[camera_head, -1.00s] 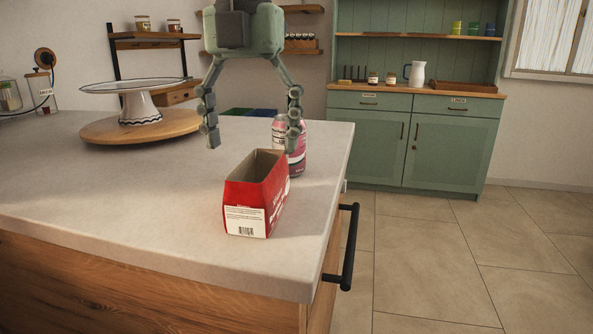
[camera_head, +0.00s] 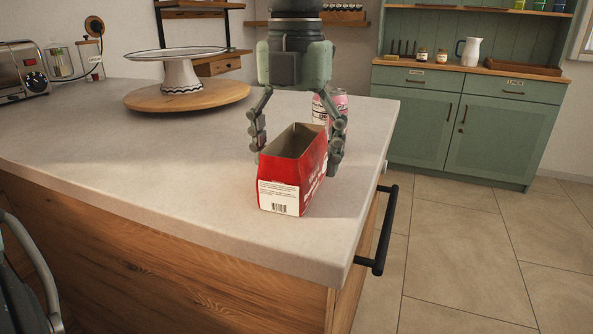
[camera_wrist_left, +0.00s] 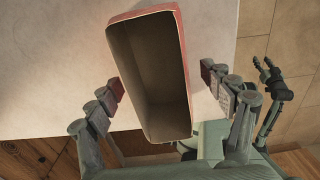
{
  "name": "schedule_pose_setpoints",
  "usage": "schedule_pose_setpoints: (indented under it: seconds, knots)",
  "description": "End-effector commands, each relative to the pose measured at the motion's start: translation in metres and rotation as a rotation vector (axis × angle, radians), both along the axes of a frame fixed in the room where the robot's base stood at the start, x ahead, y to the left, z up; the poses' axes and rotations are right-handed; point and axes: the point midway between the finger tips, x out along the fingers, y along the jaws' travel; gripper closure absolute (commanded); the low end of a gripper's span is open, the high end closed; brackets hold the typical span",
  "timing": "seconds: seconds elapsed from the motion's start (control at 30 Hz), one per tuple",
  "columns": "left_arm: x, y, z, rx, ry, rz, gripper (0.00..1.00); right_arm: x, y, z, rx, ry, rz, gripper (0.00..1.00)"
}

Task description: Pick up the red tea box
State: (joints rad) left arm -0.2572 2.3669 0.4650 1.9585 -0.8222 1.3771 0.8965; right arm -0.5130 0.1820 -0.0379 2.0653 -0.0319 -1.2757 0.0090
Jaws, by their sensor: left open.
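The red tea box (camera_head: 285,175) stands upright and open-topped on the counter, near its front right corner. Its white barcode label faces me. In the left wrist view, the box (camera_wrist_left: 150,70) shows from above and looks empty. My left gripper (camera_head: 298,160) is open and points down at the box's far part, one finger on each side. The left wrist view shows the fingers (camera_wrist_left: 164,90) flanking the box, with a gap at each side. Part of what looks like my right gripper (camera_wrist_left: 270,95) shows at the right of that view; its jaw state is unclear.
A pink can (camera_head: 341,103) stands close behind the left gripper, partly hidden. A cake stand (camera_head: 182,75) on a round wooden board (camera_head: 225,97) is at the back left. A black handle (camera_head: 388,230) sticks out from the counter's right side. The counter left of the box is clear.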

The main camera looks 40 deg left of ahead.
Motion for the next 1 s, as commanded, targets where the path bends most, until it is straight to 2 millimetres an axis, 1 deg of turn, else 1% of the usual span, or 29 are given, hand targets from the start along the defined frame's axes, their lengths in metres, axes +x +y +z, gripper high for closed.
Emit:
schedule_pose_setpoints:
  seconds: [0.07,0.1,0.43,0.67,0.77,0.87,1.0]
  knots:
    - [0.0,0.0,0.0,0.0,0.0,0.0,0.19,0.0,0.002,0.0,0.004,0.001,-0.002,0.6]
    - [0.0,0.0,0.0,0.0,0.0,0.0,0.21,0.0,0.002,-0.001,0.006,0.001,-0.004,0.6]
    - [0.0,0.0,0.0,0.0,0.0,0.0,0.62,-0.001,0.004,-0.001,0.009,0.004,-0.006,0.6]
    - [0.0,0.0,0.001,0.0,-0.001,0.0,0.64,-0.001,0.002,-0.001,0.006,0.005,-0.004,0.6]
    - [0.001,0.0,0.007,0.002,-0.003,0.001,0.64,-0.001,0.001,-0.001,0.002,0.005,-0.002,0.6]
    - [0.001,0.0,0.022,0.001,-0.005,0.001,0.64,-0.001,0.0,-0.001,-0.001,0.005,-0.001,0.6]
    - [0.001,0.0,0.051,0.002,-0.005,0.001,0.64,0.0,-0.001,-0.001,-0.003,0.004,0.001,0.6]
